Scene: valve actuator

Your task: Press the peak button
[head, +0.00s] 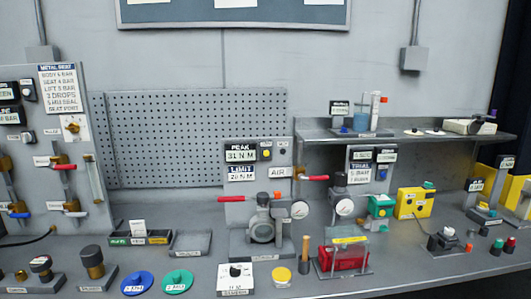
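The peak panel (256,178) stands upright at the back of the bench, in front of the pegboard. Its top display reads "PEAK 31 N M" (240,151), and a limit display (240,173) sits below it. A small yellow button (266,154) is on a dark mount just right of the peak display; the lettering by it is too small to read. An "AIR" label (279,172) is lower right of it. Nothing covers the button in the head view. My gripper is not in view.
A grey valve actuator (262,222) stands in front of the panel, with a red lever (313,178) to the right. A white switch box (236,278) and a yellow disc (281,275) lie at the front. A red block (343,257) is in a clear stand.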

